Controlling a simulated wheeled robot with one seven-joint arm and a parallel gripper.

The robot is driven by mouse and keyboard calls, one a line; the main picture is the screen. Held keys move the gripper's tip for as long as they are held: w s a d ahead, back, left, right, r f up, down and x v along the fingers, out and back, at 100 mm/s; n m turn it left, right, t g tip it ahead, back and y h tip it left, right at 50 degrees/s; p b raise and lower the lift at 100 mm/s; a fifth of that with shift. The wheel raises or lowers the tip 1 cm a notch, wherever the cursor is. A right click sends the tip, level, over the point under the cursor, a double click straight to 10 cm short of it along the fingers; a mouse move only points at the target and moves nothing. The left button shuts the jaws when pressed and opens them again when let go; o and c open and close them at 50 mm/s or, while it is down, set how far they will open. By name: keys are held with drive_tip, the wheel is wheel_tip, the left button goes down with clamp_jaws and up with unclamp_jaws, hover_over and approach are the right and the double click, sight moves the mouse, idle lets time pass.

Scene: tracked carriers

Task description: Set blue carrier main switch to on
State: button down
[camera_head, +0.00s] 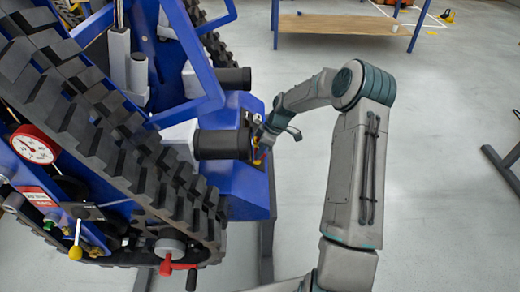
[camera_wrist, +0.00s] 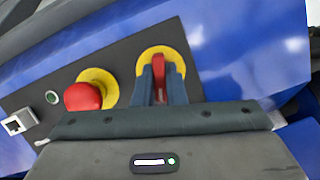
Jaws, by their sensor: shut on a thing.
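The blue carrier (camera_head: 228,180) stands at the left in the head view, tilted in the picture, with a dark control panel on its blue end face. The main switch (camera_wrist: 161,74) is a red handle on a round yellow plate in the wrist view. My gripper (camera_wrist: 163,80) is at the switch, with one dark finger on each side of the red handle, shut on it. The handle points roughly up and down in the wrist view. In the head view my gripper (camera_head: 263,140) reaches the carrier's end, and the switch is mostly hidden there.
Left of the switch in the wrist view are a red mushroom button (camera_wrist: 82,96) on a yellow ring, a green button (camera_wrist: 52,97) and a pale square fitting (camera_wrist: 19,122). Black rubber track (camera_head: 120,140) runs beside my arm. Open grey floor (camera_head: 440,130) lies to the right.

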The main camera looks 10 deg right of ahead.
drive_tip(key=m+g+p, duration=0.1)
drive_tip(key=m, duration=0.2)
drive_tip(key=shift+w+r+y, duration=0.1)
drive_tip(key=shift+y, duration=0.2)
drive_tip(key=m+p, duration=0.1)
drive_tip(key=m, duration=0.2)
drive_tip(key=shift+w+m+g+y, duration=0.1)
drive_tip(key=shift+m+g+y, duration=0.2)
drive_tip(key=shift+m+y, duration=0.1)
drive_tip(key=m+y, duration=0.1)
drive_tip(key=m, duration=0.2)
drive_tip(key=shift+d, duration=0.1)
drive_tip(key=shift+m+g+y, duration=0.3)
drive_tip(key=shift+m+y, duration=0.2)
drive_tip(key=shift+m, duration=1.3)
drive_tip(key=shift+d, duration=0.1)
drive_tip(key=c, duration=1.5)
unclamp_jaws()
drive_tip(key=p+v, duration=0.1)
drive_tip(key=v, duration=1.2)
drive_tip(key=shift+d+r, duration=0.1)
drive_tip(key=shift+d, duration=0.2)
